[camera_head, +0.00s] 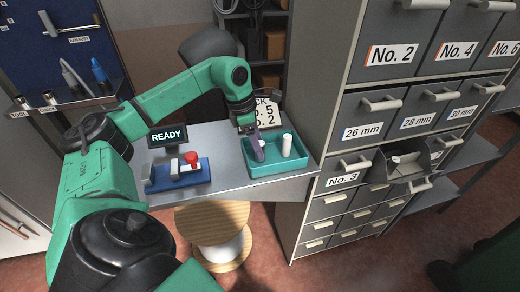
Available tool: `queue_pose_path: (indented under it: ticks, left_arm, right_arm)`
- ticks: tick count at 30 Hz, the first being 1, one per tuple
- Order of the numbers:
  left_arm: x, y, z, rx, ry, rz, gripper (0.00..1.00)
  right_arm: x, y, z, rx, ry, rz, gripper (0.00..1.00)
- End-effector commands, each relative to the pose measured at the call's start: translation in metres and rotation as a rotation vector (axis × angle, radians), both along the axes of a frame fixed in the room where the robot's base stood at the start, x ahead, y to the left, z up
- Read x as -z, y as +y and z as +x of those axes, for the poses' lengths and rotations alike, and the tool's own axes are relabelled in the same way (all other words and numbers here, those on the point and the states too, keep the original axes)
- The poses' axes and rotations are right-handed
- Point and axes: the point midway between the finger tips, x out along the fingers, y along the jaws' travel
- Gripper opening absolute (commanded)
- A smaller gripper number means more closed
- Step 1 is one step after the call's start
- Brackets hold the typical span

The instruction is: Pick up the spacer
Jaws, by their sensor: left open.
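A teal tray (250,165) stands on the grey table. A white upright cylinder (287,145) stands in its right part, and another pale piece shows low beside the gripper's fingers. I cannot tell which piece is the spacer. My left gripper (257,152) reaches down over the left part of the tray, open, left of the upright cylinder and apart from it. Its fingers partly hide the pale piece, and whether they touch it is unclear. A small white piece (398,159) lies in an open drawer (408,166) of the cabinet. My right gripper is not in view.
A card (266,113) behind the tray is partly hidden by my arm. A blue fixture with a red knob (191,158) and a READY display (167,135) stand left of the tray. The drawer cabinet (300,120) rises close on the right. A wooden spool (215,225) stands below.

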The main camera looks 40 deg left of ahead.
Motion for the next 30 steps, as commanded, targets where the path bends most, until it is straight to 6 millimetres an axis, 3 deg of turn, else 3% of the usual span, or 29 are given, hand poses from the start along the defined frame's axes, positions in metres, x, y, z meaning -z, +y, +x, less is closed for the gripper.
queue_pose_path:
  ticks: [5,6,11,12,23,26,30]
  left_arm:
    - [0.002,-0.001,0.001,0.001,-0.002,0.0,0.71]
    - [0.002,-0.001,0.001,0.001,-0.002,0.0,0.67]
    - [0.002,-0.001,0.001,0.001,-0.001,-0.001,0.06]
    - [0.002,-0.001,0.001,0.001,-0.001,-0.001,0.0]
    - [-0.003,-0.001,0.001,0.001,-0.005,-0.001,0.0]
    - [-0.014,-0.001,0.002,0.002,-0.007,-0.002,0.0]
    - [-0.047,-0.001,0.002,0.003,-0.011,-0.004,0.0]
  right_arm:
    - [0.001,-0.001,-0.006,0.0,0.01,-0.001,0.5]
    - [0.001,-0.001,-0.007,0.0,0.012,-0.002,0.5]
    - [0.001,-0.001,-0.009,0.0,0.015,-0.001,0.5]
    - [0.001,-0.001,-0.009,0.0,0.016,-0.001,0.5]
    - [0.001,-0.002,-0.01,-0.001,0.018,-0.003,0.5]
    - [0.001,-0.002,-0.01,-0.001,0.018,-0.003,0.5]
    - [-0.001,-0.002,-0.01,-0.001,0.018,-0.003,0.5]
